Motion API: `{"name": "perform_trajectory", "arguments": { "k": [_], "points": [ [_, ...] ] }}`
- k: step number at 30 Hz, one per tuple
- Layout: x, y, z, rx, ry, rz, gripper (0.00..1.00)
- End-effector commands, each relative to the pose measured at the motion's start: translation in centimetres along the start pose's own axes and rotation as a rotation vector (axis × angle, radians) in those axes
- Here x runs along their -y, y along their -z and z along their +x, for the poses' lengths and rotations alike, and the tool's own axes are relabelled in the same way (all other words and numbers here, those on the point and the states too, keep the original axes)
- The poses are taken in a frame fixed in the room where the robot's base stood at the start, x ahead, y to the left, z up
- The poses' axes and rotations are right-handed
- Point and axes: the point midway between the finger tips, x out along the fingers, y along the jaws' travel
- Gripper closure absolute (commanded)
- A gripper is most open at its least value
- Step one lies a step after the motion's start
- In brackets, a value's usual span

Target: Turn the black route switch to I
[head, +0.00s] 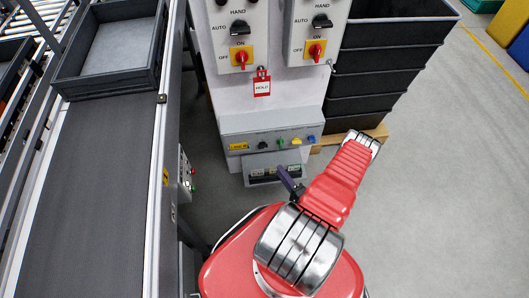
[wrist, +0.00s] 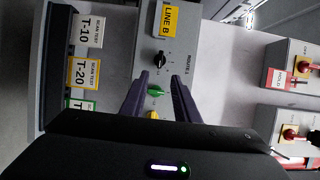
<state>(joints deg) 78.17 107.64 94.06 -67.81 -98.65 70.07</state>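The black route switch (wrist: 160,58) is a small round knob on a grey panel (wrist: 143,42), under a yellow LINE B label (wrist: 170,20) and beside the word ROUTE in the wrist view. The knob's exact pointer position is too small to read surely. In the head view the switch (head: 263,145) sits left in a row of coloured knobs. My gripper (wrist: 160,75) is open, its two dark fingers apart and empty, with the tips just short of the switch in the wrist picture. In the head view a dark finger (head: 288,181) shows below the panel; the rest is largely hidden.
A green knob (wrist: 155,91) and a yellow knob (wrist: 152,115) sit close by, between the fingers in the picture. Above the panel are red rotary switches (head: 241,57) and a red HOLD tag (head: 262,87). A conveyor (head: 85,190) runs left; black crates (head: 385,65) stand right.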

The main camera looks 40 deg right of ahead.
Motion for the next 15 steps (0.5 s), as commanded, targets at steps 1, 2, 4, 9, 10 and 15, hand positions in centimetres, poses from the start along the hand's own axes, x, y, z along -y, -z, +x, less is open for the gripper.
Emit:
{"name": "perform_trajectory", "arguments": {
  "k": [1,2,4,9,10,15],
  "points": [
    [0.0,0.0,0.0,0.0,0.0,0.0,0.72],
    [0.0,0.0,0.1,0.0,-0.001,-0.001,0.72],
    [0.0,0.0,0.2,0.001,-0.001,-0.001,0.72],
    [0.0,-0.1,0.9,0.004,-0.001,-0.002,0.72],
    [0.0,0.0,1.1,0.003,-0.001,-0.002,0.72],
    [0.0,-0.1,2.5,0.004,-0.001,-0.002,0.72]
  ]
}}
